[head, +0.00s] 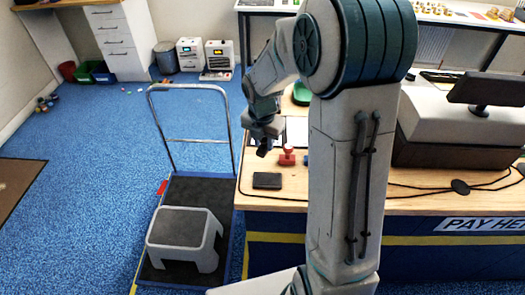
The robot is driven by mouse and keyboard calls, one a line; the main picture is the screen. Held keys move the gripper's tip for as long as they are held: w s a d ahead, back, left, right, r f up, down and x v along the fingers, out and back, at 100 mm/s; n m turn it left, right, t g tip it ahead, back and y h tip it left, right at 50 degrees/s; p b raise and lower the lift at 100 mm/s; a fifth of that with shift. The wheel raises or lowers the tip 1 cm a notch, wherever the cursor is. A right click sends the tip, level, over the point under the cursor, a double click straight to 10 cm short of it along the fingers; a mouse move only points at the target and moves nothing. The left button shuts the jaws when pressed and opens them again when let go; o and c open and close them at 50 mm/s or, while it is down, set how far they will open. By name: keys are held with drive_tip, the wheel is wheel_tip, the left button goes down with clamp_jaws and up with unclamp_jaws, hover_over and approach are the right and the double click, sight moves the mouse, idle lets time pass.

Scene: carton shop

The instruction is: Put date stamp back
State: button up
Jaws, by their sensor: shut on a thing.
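My gripper (263,146) is above the counter's left part, pointing down. It is shut on a small dark thing, mostly hidden by the fingers; I cannot tell for sure that it is the date stamp. A red stamp (287,157) with a knob handle stands upright on the counter, just right of my gripper and apart from it. A small blue thing (306,160) shows beside it, partly hidden by my arm. A flat black pad (267,181) lies on the counter, nearer than my gripper.
The wooden counter (420,205) carries a till with a dark screen (488,90) and a cable on the right. A green tray (301,93) is behind my arm. A trolley (180,190) bearing a grey step stool (184,236) stands left of the counter.

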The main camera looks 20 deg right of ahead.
sight(264, 147)
drive_tip(key=shift+f, duration=2.05)
drive_tip(key=shift+f, duration=0.1)
drive_tip(key=o, duration=0.8)
drive_tip(key=shift+w, duration=0.1)
drive_tip(key=r, duration=0.7)
drive_tip(key=s+r, duration=0.1)
drive_tip(key=r, duration=0.3)
drive_tip(key=shift+s+a+r, duration=0.1)
drive_tip(key=shift+a+r, duration=0.05)
drive_tip(key=shift+a, duration=0.25)
drive_tip(key=shift+s+r, duration=0.25)
drive_tip(key=shift+r, duration=0.3)
drive_tip(key=s+r+m, duration=0.1)
drive_tip(key=s+m, duration=0.5)
drive_tip(key=m, duration=0.3)
drive_tip(key=s+r+m+t, duration=0.1)
drive_tip(key=s+r+m, duration=0.1)
drive_tip(key=s+m, duration=0.5)
drive_tip(key=s+r+m+t, duration=0.1)
drive_tip(key=s+r+m, duration=0.1)
drive_tip(key=s+m, duration=0.4)
drive_tip(key=shift+s+m+y, duration=0.2)
drive_tip(key=shift+m, duration=1.2)
drive_tip(key=shift+s+m+y, duration=0.2)
drive_tip(key=shift+m, duration=1.2)
